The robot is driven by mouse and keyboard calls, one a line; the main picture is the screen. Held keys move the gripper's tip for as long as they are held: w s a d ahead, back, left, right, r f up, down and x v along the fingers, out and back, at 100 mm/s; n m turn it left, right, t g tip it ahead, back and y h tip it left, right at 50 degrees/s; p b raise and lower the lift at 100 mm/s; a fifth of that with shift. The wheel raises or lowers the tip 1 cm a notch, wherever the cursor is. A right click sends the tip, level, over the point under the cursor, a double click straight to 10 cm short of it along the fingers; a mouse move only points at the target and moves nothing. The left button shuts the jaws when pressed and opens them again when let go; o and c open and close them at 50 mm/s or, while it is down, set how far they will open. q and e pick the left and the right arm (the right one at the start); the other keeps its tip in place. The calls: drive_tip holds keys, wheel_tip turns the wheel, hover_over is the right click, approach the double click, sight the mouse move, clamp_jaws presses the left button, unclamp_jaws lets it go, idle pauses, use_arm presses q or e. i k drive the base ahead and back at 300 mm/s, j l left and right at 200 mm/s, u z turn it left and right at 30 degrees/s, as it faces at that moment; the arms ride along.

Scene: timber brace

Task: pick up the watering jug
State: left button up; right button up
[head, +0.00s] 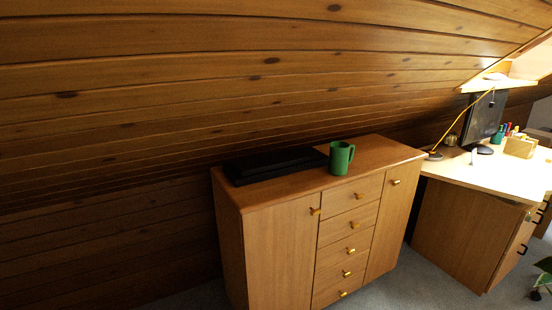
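A green mug-shaped vessel (341,158) with a handle on its right side stands upright on top of the wooden cabinet (395,152). It is the only jug-like thing I see, and I cannot tell if it is the watering jug. Nothing touches it. Neither of my grippers shows in the head view.
A flat black case (272,165) lies on the cabinet, left of the green vessel. A desk (478,176) with a lamp (435,155), a monitor (486,118) and pens stands to the right. The sloped timber ceiling (200,90) comes down low behind the cabinet.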

sight(339, 159)
drive_tip(key=u, duration=3.2)
drive_tip(key=k+l+u, duration=0.2)
drive_tip(key=l+u, duration=0.15)
drive_tip(key=l, duration=0.3)
drive_tip(key=k+l+u, duration=0.35)
drive_tip(key=k, duration=0.25)
drive_tip(key=k+l+u, duration=0.15)
drive_tip(key=k+l, duration=0.2)
drive_tip(key=k+z, duration=0.5)
drive_tip(key=z, duration=0.2)
drive_tip(key=k+l+z, duration=0.2)
drive_tip(key=z, duration=0.15)
drive_tip(key=k+z, duration=0.15)
drive_tip(key=z, duration=0.35)
drive_tip(key=k+l+z, duration=0.1)
drive_tip(key=z, duration=0.35)
drive_tip(key=k+l+z, duration=0.15)
drive_tip(key=z, duration=0.35)
